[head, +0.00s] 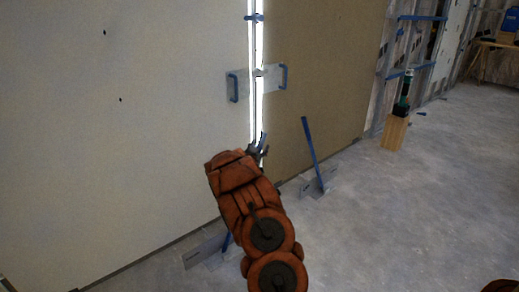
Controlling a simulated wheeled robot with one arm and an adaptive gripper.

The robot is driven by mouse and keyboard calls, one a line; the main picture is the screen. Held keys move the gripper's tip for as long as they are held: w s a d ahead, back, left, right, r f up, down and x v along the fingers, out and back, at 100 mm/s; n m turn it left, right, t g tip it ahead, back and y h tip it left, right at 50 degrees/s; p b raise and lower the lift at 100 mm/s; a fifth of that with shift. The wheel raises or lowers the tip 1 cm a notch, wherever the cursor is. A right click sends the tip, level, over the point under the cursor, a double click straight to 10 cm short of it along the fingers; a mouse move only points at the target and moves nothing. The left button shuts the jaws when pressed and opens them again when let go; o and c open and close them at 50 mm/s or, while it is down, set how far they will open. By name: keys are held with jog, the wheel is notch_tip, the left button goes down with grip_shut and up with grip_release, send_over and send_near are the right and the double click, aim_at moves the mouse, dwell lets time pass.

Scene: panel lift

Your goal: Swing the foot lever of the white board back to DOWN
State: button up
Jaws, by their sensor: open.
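The white board (120,120) fills the left of the head view. At its foot is a grey metal lifter base (203,252) on the floor. A short piece of its blue foot lever (227,242) shows beside my arm; the rest is hidden behind the arm, so I cannot tell its angle. My gripper (259,149) is open, in front of the bright gap between the boards, above and apart from that lever. I see nothing between its fingers.
A brown board (325,70) stands right of the gap, with its own blue lever (310,140) raised and tilted on a metal base (318,186). Plates with blue handles (283,77) span the gap. A wooden block (395,132) stands right.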

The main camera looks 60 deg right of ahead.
jog(key=shift+c, duration=0.2)
grip_shut()
dwell(0.5)
